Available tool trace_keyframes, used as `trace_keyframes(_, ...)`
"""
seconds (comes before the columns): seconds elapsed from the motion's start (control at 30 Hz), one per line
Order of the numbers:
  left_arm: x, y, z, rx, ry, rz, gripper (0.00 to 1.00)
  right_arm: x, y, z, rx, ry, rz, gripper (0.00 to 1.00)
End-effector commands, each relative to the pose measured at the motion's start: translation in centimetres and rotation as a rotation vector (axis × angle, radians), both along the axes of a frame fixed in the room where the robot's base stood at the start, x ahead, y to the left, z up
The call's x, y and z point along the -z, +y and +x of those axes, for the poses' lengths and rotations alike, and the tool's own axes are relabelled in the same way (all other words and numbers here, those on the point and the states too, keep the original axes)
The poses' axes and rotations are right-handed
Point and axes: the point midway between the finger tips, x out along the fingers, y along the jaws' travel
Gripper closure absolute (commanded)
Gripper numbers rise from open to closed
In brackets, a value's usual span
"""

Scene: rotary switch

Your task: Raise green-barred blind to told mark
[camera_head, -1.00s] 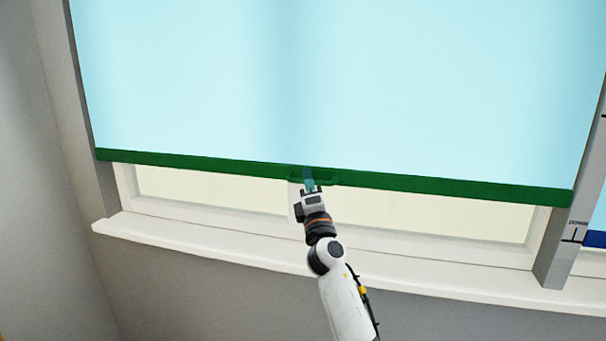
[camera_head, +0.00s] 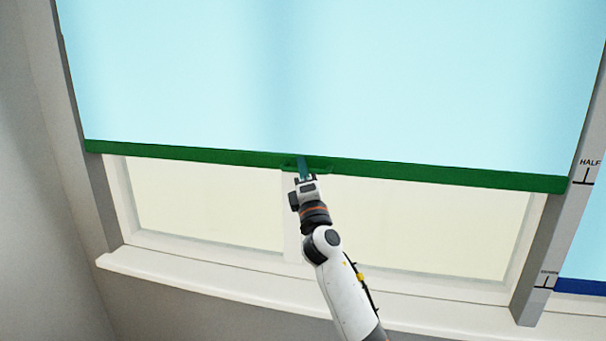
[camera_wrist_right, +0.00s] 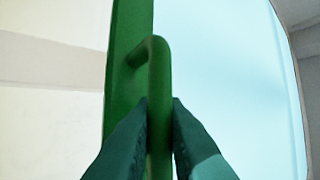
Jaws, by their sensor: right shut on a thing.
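The light blue blind (camera_head: 350,80) hangs over the window with a green bar (camera_head: 440,174) along its lower edge. The bar's right end is level with, or very slightly below, the HALF mark (camera_head: 588,172) on the grey post. A lower mark (camera_head: 546,279), its label too small to read surely, sits near the post's foot. My right gripper (camera_head: 303,172) is at the green handle in the middle of the bar. In the right wrist view its two fingers close around the green handle (camera_wrist_right: 158,75). My left gripper is not in view.
The window pane (camera_head: 420,222) shows below the bar, above a white sill (camera_head: 200,279). The grey post (camera_head: 560,225) stands at the right. Beyond it is another blind with a blue bar (camera_head: 582,287), low down.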

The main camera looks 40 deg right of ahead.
Motion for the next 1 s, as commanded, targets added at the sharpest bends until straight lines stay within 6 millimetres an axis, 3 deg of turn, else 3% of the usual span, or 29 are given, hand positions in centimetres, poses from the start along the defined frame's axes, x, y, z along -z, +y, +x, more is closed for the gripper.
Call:
trace_keyframes(0.03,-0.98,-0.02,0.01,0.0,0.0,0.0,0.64,-1.17,0.01,-0.02,0.0,-0.001,-0.002,1.0)
trace_keyframes(0.2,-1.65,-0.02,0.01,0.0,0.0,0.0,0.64,-1.98,0.02,-0.01,-0.001,-0.002,0.0,1.0)
trace_keyframes(0.63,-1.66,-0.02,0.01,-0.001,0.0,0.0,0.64,-1.99,0.02,-0.01,-0.001,-0.001,0.0,1.0)
trace_keyframes(0.67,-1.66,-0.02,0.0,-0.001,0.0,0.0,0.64,-1.99,0.02,0.0,0.0,-0.001,0.0,0.83)
trace_keyframes(0.7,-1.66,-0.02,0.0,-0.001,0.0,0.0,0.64,-1.98,0.03,0.0,0.0,-0.001,0.0,0.78)
trace_keyframes(1.0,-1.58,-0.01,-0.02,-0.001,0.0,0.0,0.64,-1.79,0.08,-0.13,-0.001,0.0,0.0,0.78)
